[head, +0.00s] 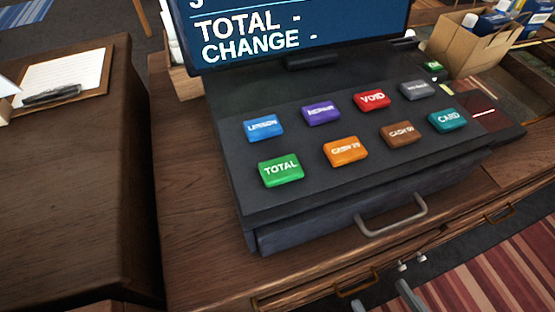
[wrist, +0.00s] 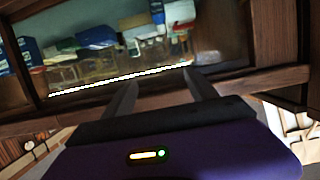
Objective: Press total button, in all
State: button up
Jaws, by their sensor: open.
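The green TOTAL button (head: 281,169) is at the front left of the dark register's sloped key panel (head: 330,172) in the head view. Its label faces up and nothing covers it. The register screen (head: 290,32) reads TOTAL and CHANGE, each followed by a dash. My gripper (wrist: 160,84) shows in the wrist view with its two dark fingers apart and nothing between them. It points at a wooden-framed glass front, away from the keys. The TOTAL button is not in the wrist view.
An orange button (head: 345,151) is right of TOTAL and a blue one (head: 263,127) behind it; several other keys share the panel. A drawer handle (head: 391,216) sticks out below. A clipboard (head: 62,82) lies on the left counter. A cardboard box (head: 474,47) stands back right.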

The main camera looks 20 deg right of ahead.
grip_shut()
dwell(1.5)
